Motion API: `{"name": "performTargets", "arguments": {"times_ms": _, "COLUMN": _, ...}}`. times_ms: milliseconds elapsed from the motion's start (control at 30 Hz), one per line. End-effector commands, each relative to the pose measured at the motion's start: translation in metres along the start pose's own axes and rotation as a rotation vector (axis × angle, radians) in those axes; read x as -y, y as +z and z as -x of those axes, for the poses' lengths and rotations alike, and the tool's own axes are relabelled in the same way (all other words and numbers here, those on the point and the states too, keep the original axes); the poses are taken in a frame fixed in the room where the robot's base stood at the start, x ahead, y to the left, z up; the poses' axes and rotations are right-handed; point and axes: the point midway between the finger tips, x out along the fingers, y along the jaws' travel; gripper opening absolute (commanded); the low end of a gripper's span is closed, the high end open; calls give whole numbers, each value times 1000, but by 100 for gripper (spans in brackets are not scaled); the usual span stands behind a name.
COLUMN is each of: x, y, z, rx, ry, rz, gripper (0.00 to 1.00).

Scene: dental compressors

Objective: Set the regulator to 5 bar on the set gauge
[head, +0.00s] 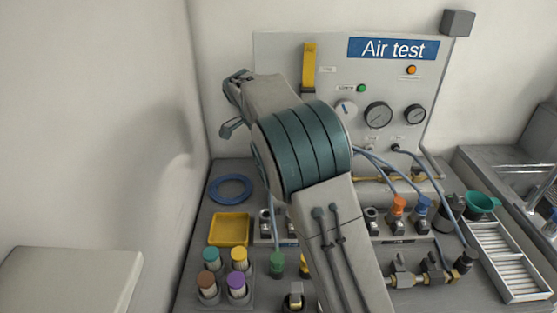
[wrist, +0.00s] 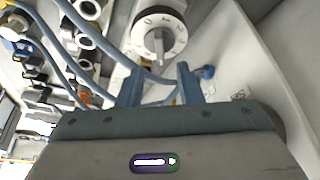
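My gripper (wrist: 158,85) shows in the wrist view with its two blue-grey fingers apart and nothing held between them. A round knob with a white marked dial (wrist: 172,46) and a grey pointer is beyond the fingertips, apart from them. I cannot tell for sure whether it is the regulator. In the head view a white dial knob (head: 346,108) is on the Air test panel. Right of it are a larger gauge (head: 378,115) and a smaller gauge (head: 415,115). Their labels and needle readings are too small to read. My arm hides part of the panel and bench.
Blue hoses (head: 401,168) run from the panel to the bench couplings, and one hose (wrist: 115,45) passes close to the fingers. A yellow tray (head: 230,229), blue ring (head: 215,196) and capped bottles (head: 237,285) stand at left. A slatted tray (head: 507,258) is at right.

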Motion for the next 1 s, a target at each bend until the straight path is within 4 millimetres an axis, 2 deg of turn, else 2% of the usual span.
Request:
{"name": "performTargets", "arguments": {"times_ms": 33, "x": 1, "y": 0, "z": 13, "rx": 0, "ry": -4, "rz": 0, "gripper": 33}}
{"name": "performTargets", "arguments": {"times_ms": 200, "x": 1, "y": 0, "z": 46, "rx": 0, "ry": -4, "rz": 1, "gripper": 33}}
{"name": "performTargets", "arguments": {"times_ms": 400, "x": 1, "y": 0, "z": 68, "rx": 0, "ry": -2, "rz": 1, "gripper": 33}}
{"name": "performTargets", "arguments": {"times_ms": 833, "x": -2, "y": -1, "z": 71, "rx": 3, "ry": -1, "rz": 4, "gripper": 33}}
{"name": "performTargets", "arguments": {"times_ms": 933, "x": -13, "y": -9, "z": 71, "rx": 22, "ry": -4, "rz": 30, "gripper": 33}}
{"name": "performTargets", "arguments": {"times_ms": 1000, "x": -29, "y": -20, "z": 70, "rx": 48, "ry": -8, "rz": 68, "gripper": 33}}
